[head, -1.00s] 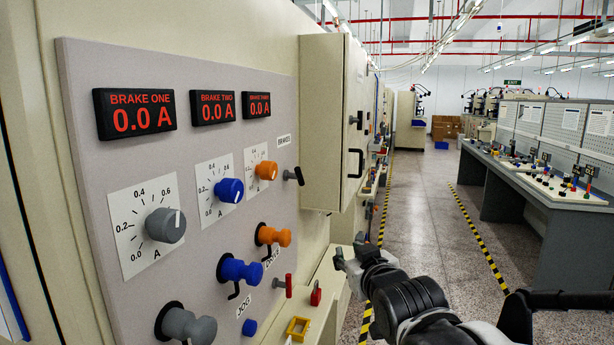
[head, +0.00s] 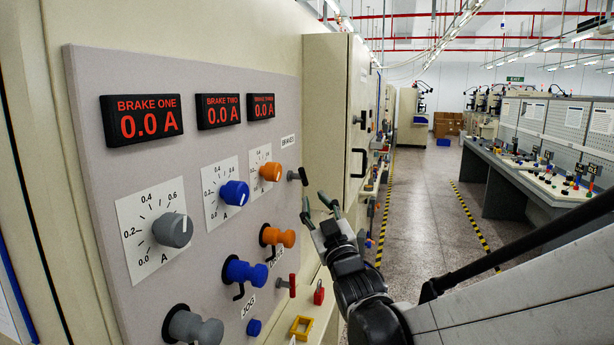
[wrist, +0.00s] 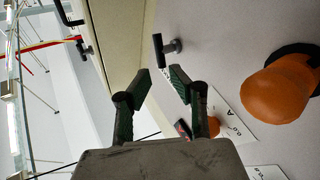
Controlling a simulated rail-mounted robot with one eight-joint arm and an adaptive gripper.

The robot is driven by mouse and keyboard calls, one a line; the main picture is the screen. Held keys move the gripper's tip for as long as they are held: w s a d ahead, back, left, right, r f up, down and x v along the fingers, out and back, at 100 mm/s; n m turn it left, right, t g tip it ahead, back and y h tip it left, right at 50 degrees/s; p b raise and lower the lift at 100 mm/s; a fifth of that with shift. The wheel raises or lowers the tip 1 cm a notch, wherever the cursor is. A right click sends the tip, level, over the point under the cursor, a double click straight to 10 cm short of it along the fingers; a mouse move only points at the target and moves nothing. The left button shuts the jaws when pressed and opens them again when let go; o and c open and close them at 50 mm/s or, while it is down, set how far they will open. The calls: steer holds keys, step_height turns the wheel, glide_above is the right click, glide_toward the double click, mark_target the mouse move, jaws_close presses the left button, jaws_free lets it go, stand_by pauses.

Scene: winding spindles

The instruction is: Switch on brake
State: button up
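The BRAKES switch (head: 297,176), a small black T-shaped handle on a short grey stem, sits at the right edge of the grey panel (head: 180,80), under the "BRAKES" label (head: 287,140). My gripper (head: 316,205) is open and empty, to the right of and a little below the switch, apart from it. In the wrist view the black handle (wrist: 164,49) stands just beyond the two spread green fingertips (wrist: 160,80), roughly in line with the gap between them. The brake one, two and three displays (head: 142,119) all read 0.0 A.
An orange knob (head: 271,171) is left of the switch; in the wrist view a large orange knob (wrist: 280,88) is right of the fingers. Blue (head: 234,193) and grey knobs (head: 173,230) are further left. A cream cabinet (head: 335,120) juts out behind the switch. The aisle at right is free.

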mark_target(304, 179)
steer(key=p+x, duration=0.1)
steer(key=x, duration=0.9)
steer(key=shift+w+a, duration=0.1)
steer(key=shift+w, duration=0.1)
steer(key=shift+r, duration=0.1)
jaws_close()
